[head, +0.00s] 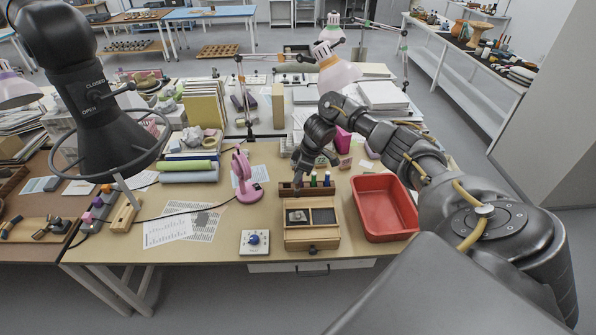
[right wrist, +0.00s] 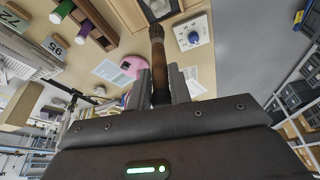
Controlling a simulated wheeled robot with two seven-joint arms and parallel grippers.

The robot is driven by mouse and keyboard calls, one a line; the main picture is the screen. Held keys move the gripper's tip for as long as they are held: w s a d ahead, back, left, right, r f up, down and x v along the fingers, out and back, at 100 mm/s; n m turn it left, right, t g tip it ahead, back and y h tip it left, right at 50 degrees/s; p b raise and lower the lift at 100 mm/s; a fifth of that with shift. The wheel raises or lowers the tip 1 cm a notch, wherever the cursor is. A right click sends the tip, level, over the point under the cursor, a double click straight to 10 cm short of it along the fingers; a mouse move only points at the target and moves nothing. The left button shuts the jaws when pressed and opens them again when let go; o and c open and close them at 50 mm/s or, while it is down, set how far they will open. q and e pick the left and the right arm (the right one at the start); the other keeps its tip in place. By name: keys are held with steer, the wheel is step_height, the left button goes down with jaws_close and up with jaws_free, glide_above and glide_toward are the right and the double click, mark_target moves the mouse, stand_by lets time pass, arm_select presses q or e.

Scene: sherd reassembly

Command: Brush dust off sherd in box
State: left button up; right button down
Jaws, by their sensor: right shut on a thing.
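A small wooden box (head: 312,237) stands near the front edge of the table. Its left compartment holds a grey-brown sherd (head: 297,216); its right compartment looks dark and empty. My right gripper (head: 302,178) is behind the box, low over a wooden rack (head: 290,189). In the right wrist view it is shut on a brush (right wrist: 158,60), with the dark bristles pointing away from the fingers. The brush is hard to make out in the head view. Dust on the sherd is too small to tell. My left gripper is not in view.
A red tray (head: 384,207) stands right of the box. A white dial unit (head: 255,242) and a pink lamp (head: 245,177) are on its left. Capped bottles (head: 327,178) stand in the rack. A black hood with a ring (head: 110,140) hangs at left. Papers (head: 185,224) lie flat.

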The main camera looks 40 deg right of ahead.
mark_target(298, 190)
steer(key=shift+f, duration=0.15)
steer(key=shift+f+b, duration=1.8)
steer(key=shift+f, duration=1.55)
steer(key=shift+f+b, duration=0.65)
steer(key=shift+f, duration=0.45)
steer(key=shift+r, duration=0.1)
